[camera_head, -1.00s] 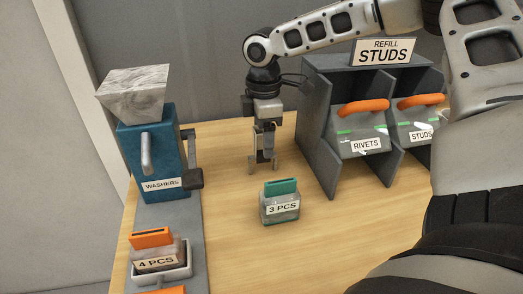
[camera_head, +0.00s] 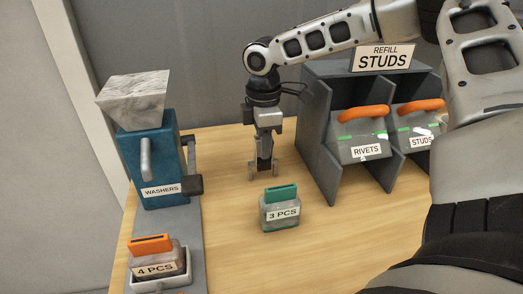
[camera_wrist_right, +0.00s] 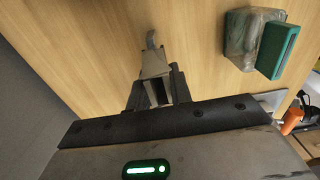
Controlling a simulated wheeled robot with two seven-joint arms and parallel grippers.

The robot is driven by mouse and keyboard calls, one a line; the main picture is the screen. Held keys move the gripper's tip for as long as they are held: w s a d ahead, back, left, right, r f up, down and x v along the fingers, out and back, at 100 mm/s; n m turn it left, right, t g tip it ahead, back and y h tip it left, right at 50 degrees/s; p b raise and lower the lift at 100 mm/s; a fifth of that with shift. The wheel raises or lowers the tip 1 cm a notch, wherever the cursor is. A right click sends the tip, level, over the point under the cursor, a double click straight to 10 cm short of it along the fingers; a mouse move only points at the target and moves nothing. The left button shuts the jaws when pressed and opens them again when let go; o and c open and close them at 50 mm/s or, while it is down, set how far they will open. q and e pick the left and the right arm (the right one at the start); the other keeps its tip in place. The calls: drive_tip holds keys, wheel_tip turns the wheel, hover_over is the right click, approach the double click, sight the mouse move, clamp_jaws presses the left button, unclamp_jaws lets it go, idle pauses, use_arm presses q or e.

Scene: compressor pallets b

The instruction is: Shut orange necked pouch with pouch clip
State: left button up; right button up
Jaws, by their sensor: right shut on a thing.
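The orange-necked pouch (camera_head: 154,259), labelled 4 PCS, stands upright in a pale holder at the lower left of the head view. Its orange neck (camera_head: 151,244) has a dark slot along the top. My right gripper (camera_head: 264,165) points down above the table, behind the green-necked pouch and well to the right of the orange one. In the wrist view, its dark fingers are shut on a small grey piece with a bent end, which looks like the pouch clip (camera_wrist_right: 154,64). Nothing clips the orange neck. My left gripper is out of view.
A green-necked pouch (camera_head: 281,214), labelled 3 PCS, stands mid-table in front of my right gripper. A blue washers dispenser (camera_head: 155,165) stands at the left. A grey rack (camera_head: 318,130) with rivets and studs bins is at the right. The front table is clear.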

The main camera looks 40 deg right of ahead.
drive_tip(key=shift+r, duration=0.15)
idle(0.3)
drive_tip(key=r+p, duration=0.4)
drive_tip(key=shift+w+d+r+p, duration=0.1)
drive_tip(key=shift+w+r+p, duration=0.2)
drive_tip(key=shift+r, duration=0.1)
drive_tip(key=shift+s, duration=0.1)
